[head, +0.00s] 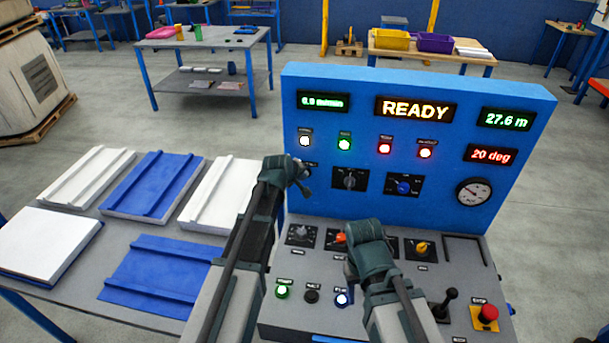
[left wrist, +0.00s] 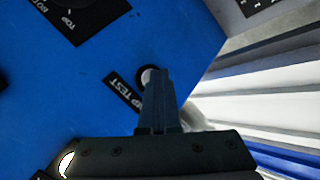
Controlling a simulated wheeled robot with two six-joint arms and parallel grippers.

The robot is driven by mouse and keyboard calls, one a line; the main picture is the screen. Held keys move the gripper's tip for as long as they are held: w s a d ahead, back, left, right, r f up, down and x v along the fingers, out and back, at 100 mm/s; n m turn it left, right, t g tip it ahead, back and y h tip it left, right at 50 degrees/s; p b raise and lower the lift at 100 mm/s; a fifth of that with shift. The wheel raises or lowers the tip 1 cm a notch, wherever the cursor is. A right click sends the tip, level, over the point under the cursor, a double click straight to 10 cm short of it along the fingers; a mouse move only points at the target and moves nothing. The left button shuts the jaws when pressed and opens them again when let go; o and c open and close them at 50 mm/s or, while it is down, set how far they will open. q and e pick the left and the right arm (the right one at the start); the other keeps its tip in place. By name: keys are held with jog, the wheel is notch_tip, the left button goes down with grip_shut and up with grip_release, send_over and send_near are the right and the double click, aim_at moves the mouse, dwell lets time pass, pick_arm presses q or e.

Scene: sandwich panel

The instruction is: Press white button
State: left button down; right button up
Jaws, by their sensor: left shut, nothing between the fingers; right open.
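A round white button (left wrist: 148,76) is on the blue upright panel (head: 440,210), beside a black label whose visible letters read "MP TEST". My left gripper (head: 303,182) is at the left side of that panel and hides the button in the head view. In the left wrist view its shut, empty fingers (left wrist: 158,98) overlap the lower edge of the button. I cannot tell whether they touch it. My right gripper (head: 352,258) is open, low over the grey sloped console, its fingertips mostly hidden.
A lit white lamp (head: 305,141) sits above my left gripper, in a row with green and red lamps. The console (head: 275,310) carries knobs, lit buttons, a black lever (head: 445,303) and a red stop button (head: 487,313). White and blue panels lie on a table at left.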

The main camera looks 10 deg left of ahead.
dwell(0.4)
pick_arm(q)
jog(key=shift+s, duration=0.8)
jog(key=s, duration=0.5)
dwell(0.8)
